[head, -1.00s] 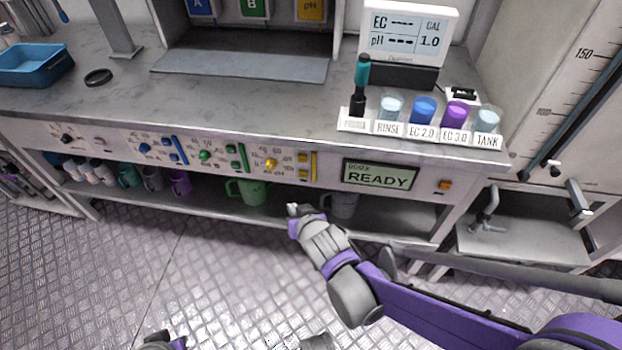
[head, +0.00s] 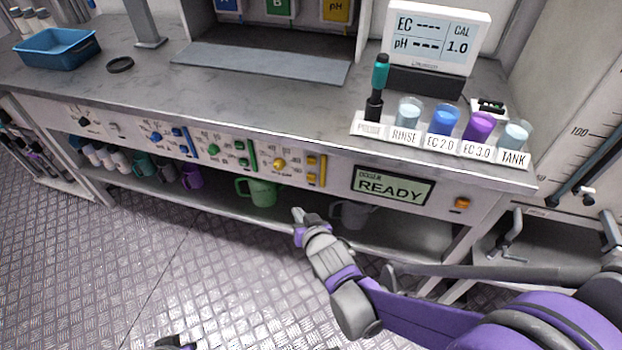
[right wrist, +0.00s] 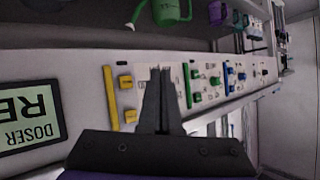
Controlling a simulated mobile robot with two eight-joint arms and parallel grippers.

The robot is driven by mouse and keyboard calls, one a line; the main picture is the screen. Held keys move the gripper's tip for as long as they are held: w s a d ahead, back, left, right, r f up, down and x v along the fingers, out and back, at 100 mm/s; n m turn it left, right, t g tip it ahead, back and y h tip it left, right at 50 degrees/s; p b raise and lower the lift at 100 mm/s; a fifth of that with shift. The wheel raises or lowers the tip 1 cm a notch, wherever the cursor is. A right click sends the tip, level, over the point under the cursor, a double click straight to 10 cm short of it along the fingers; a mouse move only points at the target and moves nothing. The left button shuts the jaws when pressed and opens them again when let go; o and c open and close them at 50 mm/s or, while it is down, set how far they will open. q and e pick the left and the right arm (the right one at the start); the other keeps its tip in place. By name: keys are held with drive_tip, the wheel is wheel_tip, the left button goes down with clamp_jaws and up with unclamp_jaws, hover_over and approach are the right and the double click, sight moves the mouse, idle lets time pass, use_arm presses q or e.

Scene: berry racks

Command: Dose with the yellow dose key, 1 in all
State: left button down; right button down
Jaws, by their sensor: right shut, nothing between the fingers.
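The yellow dose keys (head: 311,160) are small square buttons beside a yellow strip on the panel, right of the yellow knob (head: 280,164). They also show in the right wrist view (right wrist: 126,82), left of my fingers. My right gripper (head: 297,214) is shut and empty, below and in front of the yellow section. Its closed fingertips (right wrist: 160,72) point at the panel and overlap the yellow section's right part in the wrist view. I see no clear contact with a key. The doser display (head: 393,187) reads READY. A piece of my left arm or gripper (head: 174,343) shows at the bottom edge.
Green keys (head: 241,153) and blue keys (head: 183,141) lie further left on the panel. A green mug (head: 262,192) and a grey mug stand on the shelf below. Labelled cups (head: 443,120) and a meter (head: 435,38) stand on the counter above. An orange button (head: 462,203) is right of the display.

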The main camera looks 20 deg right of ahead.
drive_tip(key=b, duration=0.1)
approach(307, 180)
wheel_tip(307, 180, down, 3)
drive_tip(key=w+a, duration=0.3)
drive_tip(key=shift+w+d+r, duration=0.1)
drive_tip(key=shift+w+d, duration=0.5)
drive_tip(key=shift+d, duration=0.2)
drive_tip(key=shift+w, duration=0.1)
idle(1.1)
drive_tip(key=shift+w+d, duration=0.2)
drive_tip(key=shift+w, duration=0.05)
drive_tip(key=shift+w+d, duration=0.25)
drive_tip(key=shift+w, duration=0.15)
idle(0.7)
idle(0.3)
drive_tip(key=shift+s+a, duration=0.5)
drive_tip(key=shift+s, duration=0.25)
